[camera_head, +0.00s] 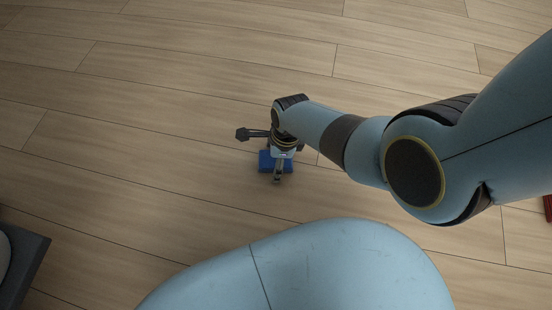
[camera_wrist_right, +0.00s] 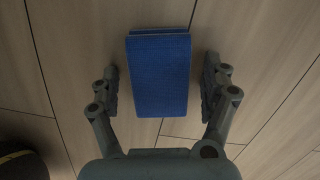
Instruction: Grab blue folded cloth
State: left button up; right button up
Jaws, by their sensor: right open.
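The blue folded cloth (camera_head: 265,162) lies on the wooden floor, partly hidden under my right gripper in the head view. In the right wrist view the cloth (camera_wrist_right: 159,75) is a blue rectangular block between the two fingers. My right gripper (camera_wrist_right: 160,90) is open, with one finger on each side of the cloth and a visible gap on both sides. In the head view my right gripper (camera_head: 277,172) is above the cloth, pointing down. I cannot tell its exact height over the cloth. My left gripper is not in view.
The wooden floor (camera_head: 150,120) around the cloth is clear. A dark grey object (camera_head: 25,262) stands at the lower left edge. A small red item (camera_head: 547,208) shows at the right edge.

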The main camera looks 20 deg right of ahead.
jog(key=shift+c, duration=0.3)
jog(key=shift+s+f, duration=0.1)
jog(key=shift+s, duration=0.05)
jog(key=c, duration=1.1)
jog(key=shift+r, duration=0.2)
